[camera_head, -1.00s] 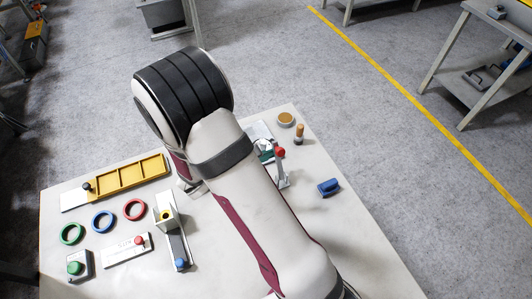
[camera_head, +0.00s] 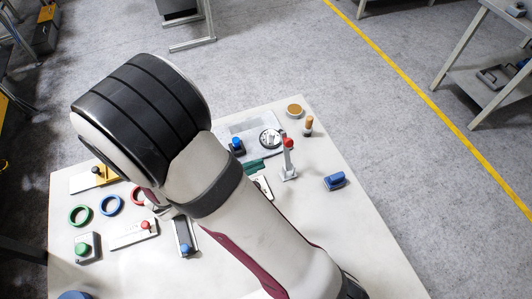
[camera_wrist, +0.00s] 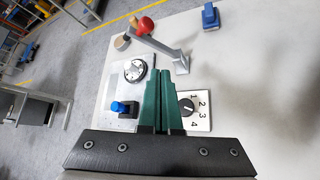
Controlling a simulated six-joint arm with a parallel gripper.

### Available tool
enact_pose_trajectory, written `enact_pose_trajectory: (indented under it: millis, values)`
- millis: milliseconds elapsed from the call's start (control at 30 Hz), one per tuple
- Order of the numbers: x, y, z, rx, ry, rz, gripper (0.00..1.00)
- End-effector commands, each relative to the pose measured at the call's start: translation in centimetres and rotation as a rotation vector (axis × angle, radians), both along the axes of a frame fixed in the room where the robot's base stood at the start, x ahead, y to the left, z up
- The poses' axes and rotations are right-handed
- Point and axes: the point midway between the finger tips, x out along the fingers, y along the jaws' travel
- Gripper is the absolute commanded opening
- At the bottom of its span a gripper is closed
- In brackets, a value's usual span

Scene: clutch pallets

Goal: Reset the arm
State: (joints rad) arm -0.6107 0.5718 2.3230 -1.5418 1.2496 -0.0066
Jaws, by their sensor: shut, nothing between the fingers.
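My gripper (camera_wrist: 162,100) shows in the wrist view as two dark green fingers pressed together, empty. It hangs above the table, over the area of a plate with a round dial and a numbered switch panel. In the head view my own arm hides most of the gripper; a bit of green shows past the arm's right side. My arm reaches across the middle of the table (camera_head: 350,240).
A red-knobbed lever (camera_head: 288,160) stands near the gripper, also in the wrist view (camera_wrist: 160,42). A blue-handled block (camera_head: 335,181) lies to its right. A numbered dial panel (camera_wrist: 197,112), green ring (camera_head: 80,215), blue ring (camera_head: 110,205) and green button box (camera_head: 87,247) are on the table.

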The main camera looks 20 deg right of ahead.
Motion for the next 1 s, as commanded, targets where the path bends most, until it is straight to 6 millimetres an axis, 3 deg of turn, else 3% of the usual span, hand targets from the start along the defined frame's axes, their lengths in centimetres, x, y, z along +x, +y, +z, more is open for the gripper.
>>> enact_pose_trajectory:
  millis: [167, 600, 667, 767, 800, 900, 1000]
  values:
    - [-0.5, 0.8, 0.3, 0.001, 0.000, 0.002, 0.00]
    - [-0.7, 0.4, 0.7, 0.016, -0.013, -0.033, 0.00]
    - [-2.0, -1.0, 2.0, 0.065, -0.053, -0.162, 0.00]
    - [-7.2, -3.6, 5.2, 0.249, -0.173, -0.586, 0.00]
    - [-9.8, -3.8, 6.3, 0.346, -0.225, -0.783, 0.00]
    - [-14.8, -1.9, 8.0, 0.606, -0.330, -1.217, 0.00]
    - [-16.9, 1.3, 9.5, 0.847, -0.396, -1.517, 0.00]
